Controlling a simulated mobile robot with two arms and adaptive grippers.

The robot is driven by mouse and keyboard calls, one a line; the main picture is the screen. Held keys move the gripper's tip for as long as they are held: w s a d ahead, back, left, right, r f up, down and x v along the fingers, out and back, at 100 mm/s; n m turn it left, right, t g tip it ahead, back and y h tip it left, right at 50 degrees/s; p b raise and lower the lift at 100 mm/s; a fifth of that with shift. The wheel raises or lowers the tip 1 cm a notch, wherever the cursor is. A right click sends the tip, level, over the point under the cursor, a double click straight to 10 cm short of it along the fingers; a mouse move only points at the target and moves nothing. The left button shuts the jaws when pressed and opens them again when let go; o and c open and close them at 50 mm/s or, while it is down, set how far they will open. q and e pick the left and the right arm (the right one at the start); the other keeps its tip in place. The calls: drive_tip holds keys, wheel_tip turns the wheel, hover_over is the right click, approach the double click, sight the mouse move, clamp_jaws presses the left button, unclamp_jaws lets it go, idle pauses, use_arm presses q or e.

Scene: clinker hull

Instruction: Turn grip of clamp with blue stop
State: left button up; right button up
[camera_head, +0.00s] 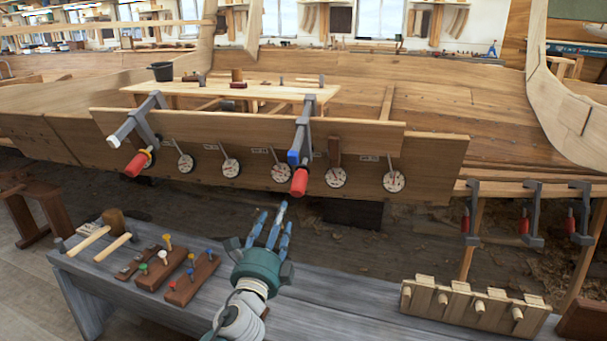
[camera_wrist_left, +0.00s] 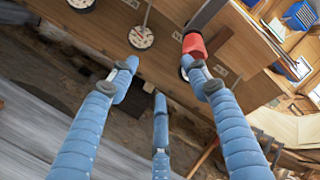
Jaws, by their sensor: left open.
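My left gripper (camera_head: 268,220), with three blue fingers, is open and empty below and left of this grip. In the left wrist view a red grip (camera_wrist_left: 194,45), apparently the same one, lies just beyond the right fingertip of my gripper (camera_wrist_left: 163,78). It is not between the fingers, and I cannot tell whether a finger touches it. My right gripper is not in view.
Another clamp (camera_head: 137,119) with a white stop and red grip (camera_head: 137,164) hangs at left. Several round dials (camera_head: 393,181) line the plank. The grey bench (camera_head: 330,300) below holds a mallet (camera_head: 112,221), pegged blocks (camera_head: 192,278) and a wooden rack (camera_head: 470,308).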

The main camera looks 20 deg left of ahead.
sight(304, 174)
use_arm(q)
drive_tip(key=w+d+r+m+h, duration=0.1)
drive_tip(key=m, duration=0.1)
drive_tip(key=w+r+m+t+h, duration=0.1)
drive_tip(key=r, duration=0.1)
drive_tip(key=w+d+r+m, duration=0.1)
drive_tip(key=m, duration=0.1)
drive_tip(key=shift+d+r+m+t+h, duration=0.15)
drive_tip(key=shift+d+m+t+h, duration=0.15)
drive_tip(key=shift+d+h, duration=0.1)
drive_tip(key=x, duration=0.5)
drive_tip(key=shift+w+r, duration=0.1)
drive_tip(key=shift+w, duration=0.2)
drive_tip(key=b+x, duration=0.1)
drive_tip(key=x, duration=0.2)
drive_tip(key=shift+w, duration=0.4)
drive_tip(key=shift+w+r, duration=0.2)
drive_tip(key=shift+w, duration=0.3)
use_arm(e)
drive_tip(key=shift+w+r, duration=0.2)
drive_tip(key=shift+r, duration=0.65)
drive_tip(key=shift+w+r, duration=0.2)
drive_tip(key=shift+r, duration=0.65)
use_arm(q)
drive_tip(key=c, duration=1.1)
